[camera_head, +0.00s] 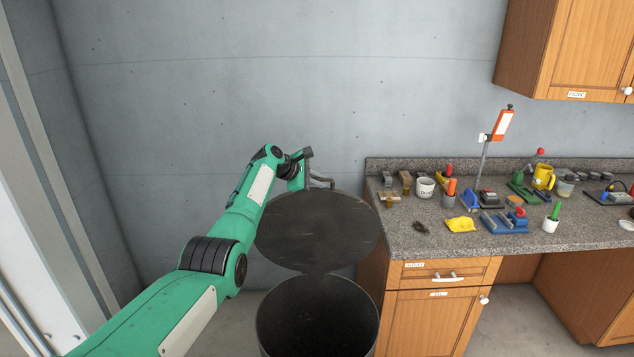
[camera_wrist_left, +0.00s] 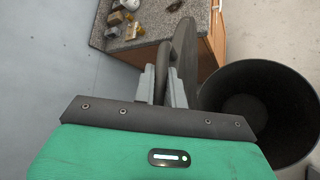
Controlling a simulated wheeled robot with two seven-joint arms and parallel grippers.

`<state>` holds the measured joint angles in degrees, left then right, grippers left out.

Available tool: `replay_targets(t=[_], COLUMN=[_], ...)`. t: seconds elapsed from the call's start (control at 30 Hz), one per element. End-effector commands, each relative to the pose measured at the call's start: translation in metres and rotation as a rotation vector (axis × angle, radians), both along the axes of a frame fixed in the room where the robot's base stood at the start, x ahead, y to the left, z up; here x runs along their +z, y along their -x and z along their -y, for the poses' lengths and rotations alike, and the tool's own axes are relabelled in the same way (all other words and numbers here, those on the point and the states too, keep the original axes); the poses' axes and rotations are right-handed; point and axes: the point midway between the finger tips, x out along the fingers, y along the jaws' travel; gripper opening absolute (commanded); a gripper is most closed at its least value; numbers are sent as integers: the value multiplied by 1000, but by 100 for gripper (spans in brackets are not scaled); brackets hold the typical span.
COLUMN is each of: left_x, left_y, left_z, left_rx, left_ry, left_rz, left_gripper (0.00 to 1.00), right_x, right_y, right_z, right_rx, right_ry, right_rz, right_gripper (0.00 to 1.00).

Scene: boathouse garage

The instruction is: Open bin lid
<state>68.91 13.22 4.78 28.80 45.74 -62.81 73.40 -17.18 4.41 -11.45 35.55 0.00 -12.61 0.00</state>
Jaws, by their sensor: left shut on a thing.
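The dark round bin (camera_head: 318,292) stands beside the cabinet at bottom centre of the head view, its mouth uncovered and dark inside. The bin also shows in the wrist view (camera_wrist_left: 262,72). Its dark round lid (camera_head: 318,232) is raised and tilted up behind the mouth; in the wrist view the lid (camera_wrist_left: 187,48) shows nearly edge-on. My left gripper (camera_head: 308,170) is behind the lid's upper edge. In the wrist view its two grey fingers are closed around the lid's curved handle (camera_wrist_left: 162,72). My right gripper is out of view.
A wooden cabinet (camera_head: 430,325) with a speckled countertop (camera_head: 400,235) stands close to the right of the bin and lid. A grey wall (camera_head: 200,90) is behind.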

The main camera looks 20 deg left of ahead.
Motion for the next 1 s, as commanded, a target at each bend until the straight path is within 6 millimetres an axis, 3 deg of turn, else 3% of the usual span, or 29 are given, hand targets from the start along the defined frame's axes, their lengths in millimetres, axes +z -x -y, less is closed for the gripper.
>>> replay_targets(t=[0.23,0.27,0.33,0.37,0.77,1.0], left_x=[-2,-2,-2,-1,1,10], left_y=[0,0,0,0,2,16], left_z=[0,0,0,0,-2,-12], left_rx=[1,1,1,1,1,1], left_ry=[-1,-1,-1,0,0,-1], left_rz=[-2,-2,-2,-2,1,2], left_gripper=[0,18,32,34,34,34], right_x=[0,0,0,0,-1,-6], right_y=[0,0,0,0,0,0], right_z=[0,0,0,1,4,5], right_rx=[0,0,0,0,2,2], right_ry=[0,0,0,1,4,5], right_rz=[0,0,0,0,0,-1], right_gripper=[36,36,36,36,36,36])
